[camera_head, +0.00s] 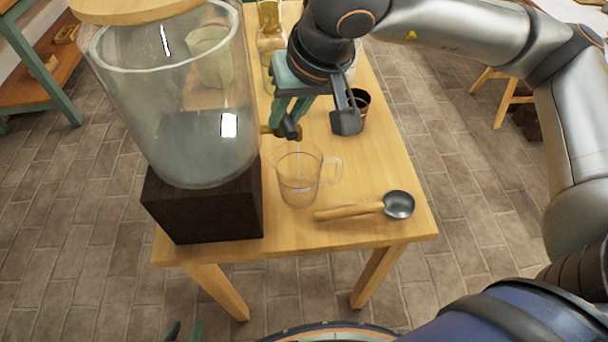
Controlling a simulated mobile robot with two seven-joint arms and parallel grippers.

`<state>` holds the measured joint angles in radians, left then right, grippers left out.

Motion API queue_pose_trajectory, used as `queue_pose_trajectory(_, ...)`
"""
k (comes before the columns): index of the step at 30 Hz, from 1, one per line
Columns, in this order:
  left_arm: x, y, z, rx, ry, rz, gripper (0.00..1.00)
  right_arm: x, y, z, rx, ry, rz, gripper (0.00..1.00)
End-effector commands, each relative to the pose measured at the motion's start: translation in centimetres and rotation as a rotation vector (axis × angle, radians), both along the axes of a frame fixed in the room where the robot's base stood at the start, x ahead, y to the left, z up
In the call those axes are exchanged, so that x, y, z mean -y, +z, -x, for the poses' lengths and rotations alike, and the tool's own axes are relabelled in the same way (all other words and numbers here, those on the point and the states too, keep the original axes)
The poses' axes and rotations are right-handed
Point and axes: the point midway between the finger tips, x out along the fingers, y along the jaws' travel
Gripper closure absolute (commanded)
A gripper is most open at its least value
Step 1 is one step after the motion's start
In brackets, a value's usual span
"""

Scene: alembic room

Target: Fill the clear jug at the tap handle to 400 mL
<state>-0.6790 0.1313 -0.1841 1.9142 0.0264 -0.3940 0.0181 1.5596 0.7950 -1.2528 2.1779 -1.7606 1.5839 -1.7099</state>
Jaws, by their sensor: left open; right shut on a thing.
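The clear jug (299,181) stands upright on the wooden table, its handle to the right. Faint marks show on its wall; I cannot make out the water level. The tap (268,130) comes out of the large glass dispenser (175,115), just above and behind the jug's rim. My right gripper (316,126) reaches down at the tap, above the jug, and is shut on the tap handle (290,129); its fingers partly hide the grip. My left gripper (184,329) shows only its green fingertips at the bottom edge, apart and empty, below the table.
The dispenser rests on a dark wooden block (205,205). A metal scoop (398,205) with a wooden handle lies at the table's (330,235) front right. A dark cup (360,100) and a glass bottle (270,17) stand farther back. A stool (505,95) is at the right.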

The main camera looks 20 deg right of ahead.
Motion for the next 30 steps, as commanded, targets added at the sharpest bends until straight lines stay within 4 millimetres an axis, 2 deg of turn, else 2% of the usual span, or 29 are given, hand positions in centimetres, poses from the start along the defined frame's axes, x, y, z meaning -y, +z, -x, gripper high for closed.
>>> queue_pose_trajectory(7, 0.00, -0.82, 0.01, 0.000, 0.000, 0.000, 0.50, 0.61, -0.08, -0.11, 0.000, 0.166, -0.002, 1.00)
queue_pose_trajectory(30, 0.00, -1.13, 0.01, 0.000, 0.000, 0.000, 0.50, 0.89, 0.01, -0.16, 0.000, 0.285, -0.001, 1.00)
